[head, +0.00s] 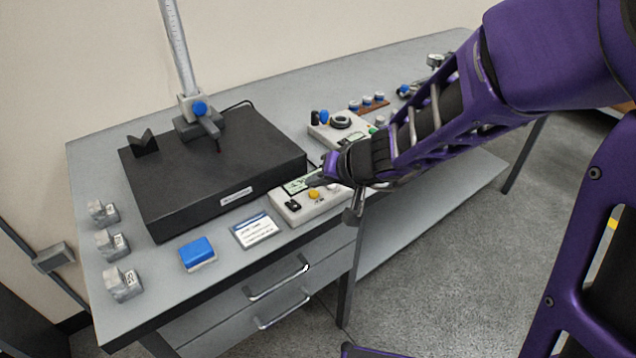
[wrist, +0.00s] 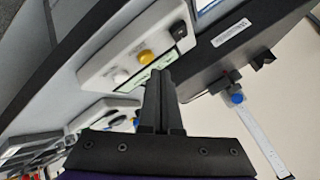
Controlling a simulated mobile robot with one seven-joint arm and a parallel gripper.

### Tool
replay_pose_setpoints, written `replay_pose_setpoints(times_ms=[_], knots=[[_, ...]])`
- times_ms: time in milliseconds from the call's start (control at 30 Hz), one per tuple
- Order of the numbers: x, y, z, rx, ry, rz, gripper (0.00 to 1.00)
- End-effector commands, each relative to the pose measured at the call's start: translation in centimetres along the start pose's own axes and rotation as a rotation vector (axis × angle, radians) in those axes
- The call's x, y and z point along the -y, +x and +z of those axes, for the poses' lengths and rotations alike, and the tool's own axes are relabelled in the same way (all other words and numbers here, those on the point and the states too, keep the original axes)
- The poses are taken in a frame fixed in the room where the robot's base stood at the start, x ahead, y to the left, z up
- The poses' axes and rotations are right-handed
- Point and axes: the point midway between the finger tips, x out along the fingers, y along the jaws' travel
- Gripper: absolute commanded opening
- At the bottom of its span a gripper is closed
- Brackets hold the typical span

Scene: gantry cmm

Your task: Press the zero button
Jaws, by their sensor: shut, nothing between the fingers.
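A pale control box (head: 308,210) stands at the table's front edge, beside the black granite block. It has a small display (head: 297,186), a black switch (head: 293,205), a yellow button (head: 314,194) and a white button partly hidden by my arm. In the wrist view the box shows the yellow button (wrist: 146,57), the white button (wrist: 121,76) and the black switch (wrist: 178,29). The labels are too small to read, so I cannot tell which button is zero. My gripper (wrist: 160,78) is shut and empty, its tips overlapping the display's end in the wrist view; contact cannot be told.
The black granite block (head: 215,170) carries a height gauge (head: 195,115) and a V-block (head: 142,142). A second control box (head: 328,133) stands behind my gripper. A label card (head: 257,232), a blue-topped block (head: 197,253) and metal blocks (head: 122,284) lie along the front and left.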

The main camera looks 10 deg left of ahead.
Motion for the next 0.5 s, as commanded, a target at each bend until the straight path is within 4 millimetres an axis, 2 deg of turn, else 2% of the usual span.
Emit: replay_pose_setpoints(times_ms=[500], knots=[[-0.37,0.52,0.39,0.000,0.002,0.000,0.00]])
